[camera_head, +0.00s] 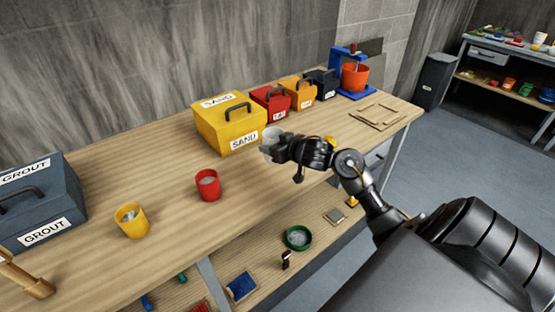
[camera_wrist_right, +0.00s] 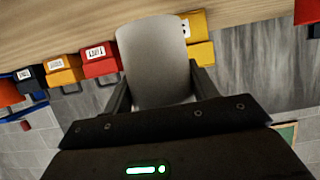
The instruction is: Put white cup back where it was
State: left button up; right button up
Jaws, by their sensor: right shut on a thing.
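The white cup (camera_head: 270,140) is in my right gripper (camera_head: 274,151), in front of the yellow SAND box on the workbench. In the right wrist view the cup (camera_wrist_right: 155,62) fills the space between the two fingers of the gripper (camera_wrist_right: 158,90), which are shut on it. In the head view much of the cup is hidden by the gripper, and I cannot tell whether its base touches the bench. My left gripper does not show.
A red cup (camera_head: 208,185) and a yellow cup (camera_head: 131,220) stand on the bench to the left. The SAND box (camera_head: 230,122), a red box (camera_head: 270,103) and a dark GROUT box (camera_head: 38,203) stand along it. Bare bench (camera_head: 165,160) lies between GROUT and SAND.

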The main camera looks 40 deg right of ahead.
jog(key=shift+w+d+f, duration=0.25)
jog(key=shift+d+f, duration=0.35)
jog(key=shift+f, duration=0.2)
jog(key=shift+w+d+f, duration=0.1)
jog(key=shift+d+f, duration=0.05)
jog(key=shift+f, duration=0.8)
jog(key=shift+w+d+f, duration=0.1)
jog(key=shift+d+f, duration=0.05)
jog(key=shift+f, duration=0.8)
jog(key=shift+s, duration=0.1)
jog(key=shift+f, duration=0.2)
jog(key=o, duration=1)
jog(key=shift+r, duration=0.1)
